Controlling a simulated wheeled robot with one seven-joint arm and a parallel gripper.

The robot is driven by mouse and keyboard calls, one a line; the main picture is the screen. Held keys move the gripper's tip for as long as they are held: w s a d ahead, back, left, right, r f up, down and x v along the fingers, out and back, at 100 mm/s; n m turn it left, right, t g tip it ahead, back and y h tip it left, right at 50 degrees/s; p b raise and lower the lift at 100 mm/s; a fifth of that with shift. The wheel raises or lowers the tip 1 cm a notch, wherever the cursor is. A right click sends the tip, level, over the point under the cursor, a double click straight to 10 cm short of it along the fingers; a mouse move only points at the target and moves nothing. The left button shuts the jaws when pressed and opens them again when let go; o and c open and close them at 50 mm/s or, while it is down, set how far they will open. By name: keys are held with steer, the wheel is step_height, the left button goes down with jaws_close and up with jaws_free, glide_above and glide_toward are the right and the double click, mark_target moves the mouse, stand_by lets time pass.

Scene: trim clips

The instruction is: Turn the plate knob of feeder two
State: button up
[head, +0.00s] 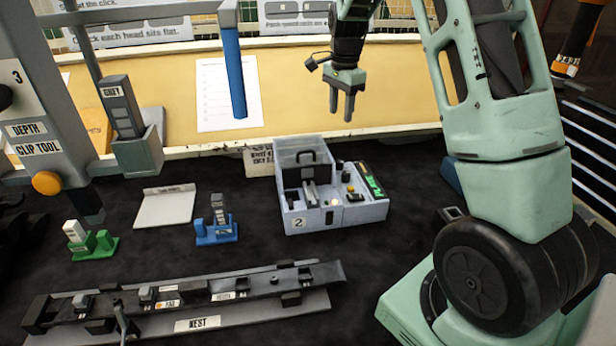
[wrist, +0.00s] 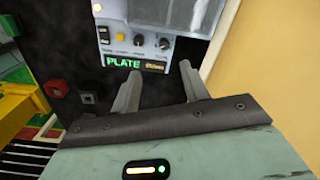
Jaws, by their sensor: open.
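Feeder two (head: 300,222) is a pale grey box on the dark bench, with a "2" label and a raised clear cover. Its right part carries small dark knobs, a yellow knob (head: 350,188) and a lit green PLATE display (head: 373,186). The wrist view shows the feeder's panel (wrist: 190,47) with the PLATE display (wrist: 124,62), dark knobs (wrist: 163,43) and an orange-yellow knob (wrist: 138,40). The knobs' small lettering is unreadable. My gripper (head: 341,117) is open, empty and pointing down above and behind the feeder, apart from it. Its fingers (wrist: 160,72) show in the wrist view.
A long dark nest rail (head: 200,324) lies along the front. Green (head: 95,244) and blue (head: 216,233) clip holders and a pale tray (head: 165,207) stand left of the feeder. A blue hanging bar (head: 234,75) is left of my gripper. Bare bench lies in front of the feeder.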

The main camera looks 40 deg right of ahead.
steer(key=s+a+f+n+t, duration=0.1)
steer(key=s+a+n, duration=0.7)
steer(key=a, duration=0.3)
steer(key=s+a+f+n, duration=0.1)
steer(key=s+a+n, duration=0.6)
steer(key=a+n, duration=0.2)
steer(key=shift+s+a+f+t, duration=0.15)
steer(key=shift+s+a+t, duration=0.25)
steer(key=shift+a, duration=0.8)
steer(key=s+a+n+g+b, duration=0.1)
steer(key=s+a+n+g, duration=0.1)
steer(key=s+a+n, duration=0.7)
steer(key=s+a, duration=0.6)
steer(key=a, duration=0.1)
steer(key=shift+s+n+y, duration=0.3)
steer(key=shift+w+a, duration=0.1)
